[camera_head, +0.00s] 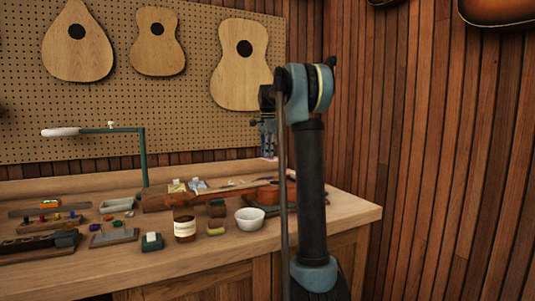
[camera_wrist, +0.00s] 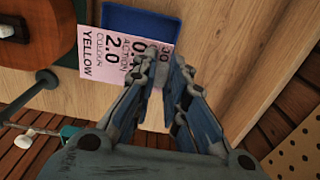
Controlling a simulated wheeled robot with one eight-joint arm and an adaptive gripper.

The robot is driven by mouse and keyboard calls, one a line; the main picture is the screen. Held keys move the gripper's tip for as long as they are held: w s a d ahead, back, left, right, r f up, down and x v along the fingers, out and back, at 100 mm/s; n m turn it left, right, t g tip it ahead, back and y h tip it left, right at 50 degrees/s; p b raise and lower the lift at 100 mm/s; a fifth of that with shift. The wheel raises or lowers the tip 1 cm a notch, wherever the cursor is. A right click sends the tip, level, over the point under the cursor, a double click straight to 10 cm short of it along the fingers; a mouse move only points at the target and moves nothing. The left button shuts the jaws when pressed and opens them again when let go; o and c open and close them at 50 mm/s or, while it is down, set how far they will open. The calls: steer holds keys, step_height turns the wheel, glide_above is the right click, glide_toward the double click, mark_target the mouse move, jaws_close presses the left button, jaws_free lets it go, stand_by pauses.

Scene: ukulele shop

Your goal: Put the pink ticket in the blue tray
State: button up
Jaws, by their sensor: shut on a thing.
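The pink ticket (camera_wrist: 108,52) has dark printed text, including "2.0" and "YELLOW". My gripper (camera_wrist: 165,62) is shut on its right end in the wrist view, and the fingers hide part of that end. The blue tray (camera_wrist: 143,20) lies on the wooden bench, partly behind the ticket in the wrist view. The ticket overlaps the tray's left and lower part in the picture; its height above it is hard to tell. In the head view my gripper (camera_head: 268,140) points down over the bench's far right, with a small pink edge of the ticket below it.
A ukulele (camera_head: 245,192) lies along the bench; its brown body also shows in the wrist view (camera_wrist: 38,38). A white bowl (camera_head: 250,218), a labelled jar (camera_head: 184,224) and several small items stand in front. Pegboard backs the bench. Bare wood lies right of the tray.

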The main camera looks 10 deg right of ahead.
steer(key=shift+f, duration=6)
steer(key=shift+s+r, duration=0.1)
steer(key=o, duration=0.8)
steer(key=shift+o, duration=1.4)
step_height(320, 180, up, 7)
